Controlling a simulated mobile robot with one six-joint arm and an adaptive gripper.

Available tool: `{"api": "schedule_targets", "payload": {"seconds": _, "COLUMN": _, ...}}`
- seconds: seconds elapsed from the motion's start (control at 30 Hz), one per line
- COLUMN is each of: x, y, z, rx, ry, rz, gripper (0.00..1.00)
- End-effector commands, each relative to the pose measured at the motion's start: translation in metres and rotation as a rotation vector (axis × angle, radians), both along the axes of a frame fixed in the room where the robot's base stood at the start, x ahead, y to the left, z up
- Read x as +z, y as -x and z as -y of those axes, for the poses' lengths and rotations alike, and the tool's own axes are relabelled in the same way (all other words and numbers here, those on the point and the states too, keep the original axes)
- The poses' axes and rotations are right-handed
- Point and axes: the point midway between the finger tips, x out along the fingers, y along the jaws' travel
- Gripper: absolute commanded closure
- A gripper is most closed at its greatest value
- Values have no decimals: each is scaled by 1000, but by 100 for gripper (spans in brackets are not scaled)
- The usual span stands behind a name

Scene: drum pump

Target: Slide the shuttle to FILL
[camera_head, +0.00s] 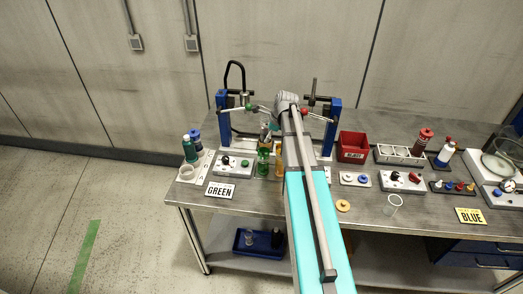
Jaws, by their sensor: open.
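My arm reaches over the bench from the front, and its grey wrist (288,101) is between two blue posts. My gripper (266,133) appears small and dark just left of the wrist, above a green object (263,158); the jaws are open, with nothing clearly held. The left blue post (223,130) has a black looped handle and a lever with a green ball (248,107). The right blue post (331,128) has a lever with a red ball (304,112). I cannot pick out the shuttle or a FILL mark; my arm hides part of the space between the posts.
Bottles stand at both sides.

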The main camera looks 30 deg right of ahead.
Motion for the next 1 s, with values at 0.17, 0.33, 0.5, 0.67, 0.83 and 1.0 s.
{"api": "schedule_targets", "payload": {"seconds": 0.17, "x": 2, "y": -11, "z": 27, "rx": -182, "ry": -66, "rz": -13, "gripper": 25}}
{"api": "schedule_targets", "payload": {"seconds": 0.33, "x": 2, "y": -13, "z": 35, "rx": -248, "ry": -90, "rz": -19, "gripper": 25}}
{"api": "schedule_targets", "payload": {"seconds": 0.5, "x": 3, "y": -12, "z": 36, "rx": -254, "ry": -93, "rz": -19, "gripper": 25}}
{"api": "schedule_targets", "payload": {"seconds": 0.67, "x": 2, "y": -12, "z": 36, "rx": -253, "ry": -92, "rz": -19, "gripper": 25}}
{"api": "schedule_targets", "payload": {"seconds": 0.83, "x": 0, "y": -13, "z": 35, "rx": -252, "ry": -92, "rz": -19, "gripper": 25}}
{"api": "schedule_targets", "payload": {"seconds": 1.0, "x": -7, "y": -15, "z": 34, "rx": -252, "ry": -92, "rz": -19, "gripper": 25}}
